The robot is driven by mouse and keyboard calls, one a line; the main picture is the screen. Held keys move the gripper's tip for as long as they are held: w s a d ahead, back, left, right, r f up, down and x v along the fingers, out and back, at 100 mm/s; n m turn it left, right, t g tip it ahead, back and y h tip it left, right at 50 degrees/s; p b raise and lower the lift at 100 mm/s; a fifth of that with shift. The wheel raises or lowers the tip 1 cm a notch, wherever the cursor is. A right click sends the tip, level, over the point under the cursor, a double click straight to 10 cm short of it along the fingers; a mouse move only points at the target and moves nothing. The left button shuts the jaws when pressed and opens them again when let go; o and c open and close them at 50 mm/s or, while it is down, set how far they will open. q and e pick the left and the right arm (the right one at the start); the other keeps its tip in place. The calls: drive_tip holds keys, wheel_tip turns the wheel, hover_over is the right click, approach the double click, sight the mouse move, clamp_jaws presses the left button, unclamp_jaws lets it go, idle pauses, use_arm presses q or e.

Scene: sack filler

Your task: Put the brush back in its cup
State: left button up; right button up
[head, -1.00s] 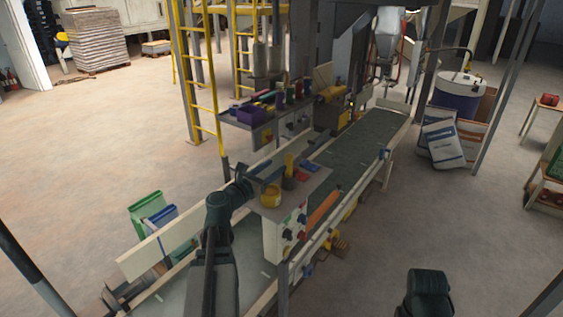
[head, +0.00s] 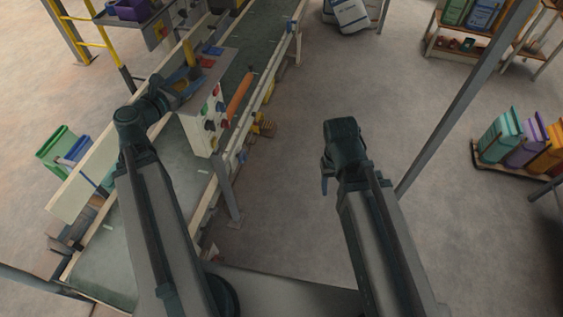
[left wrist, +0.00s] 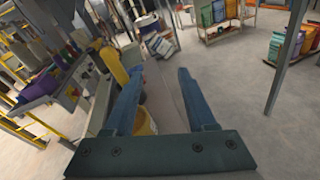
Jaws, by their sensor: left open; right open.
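My left gripper (head: 182,84) is open over the near end of the control box top. The same gripper (left wrist: 158,74) shows in the left wrist view with its blue fingers apart and nothing clearly held. A yellow cup (left wrist: 147,122) is partly hidden behind the left finger, below the gripper. An upright yellow thing (left wrist: 112,64) stands beyond that finger. I cannot tell whether it is the brush, and I see no other clear brush. My right gripper (head: 324,180) is open, out over the floor right of the conveyor, mostly hidden by its own wrist.
The control box (head: 200,135) has coloured buttons, with red and blue items on top. An orange roller (head: 239,93) lies beside it along the conveyor (head: 110,252). Green and blue bins (head: 58,145) stand left. A grey post (head: 455,105) rises right. Floor between is clear.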

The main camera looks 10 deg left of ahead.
use_arm(q)
drive_tip(key=s+d+f+m+g+h, duration=0.1)
drive_tip(key=d+f+m+g+h, duration=0.1)
drive_tip(key=d+f+m+g, duration=0.75)
drive_tip(key=s+d+f+m+g+h, duration=0.15)
drive_tip(key=d+m, duration=0.55)
drive_tip(key=d, duration=0.7)
drive_tip(key=s+d+f+m+g+y, duration=0.2)
drive_tip(key=s+d+f+m+y, duration=0.2)
drive_tip(key=s+m, duration=0.2)
drive_tip(key=s+d+f+m+g+y, duration=0.3)
drive_tip(key=s+d+f+m+y, duration=0.1)
drive_tip(key=m, duration=0.7)
drive_tip(key=shift+s+g+y, duration=0.3)
drive_tip(key=shift+s+y, duration=0.15)
drive_tip(key=shift+s, duration=0.9)
drive_tip(key=shift+d+m, duration=0.1)
drive_tip(key=shift+m, duration=0.15)
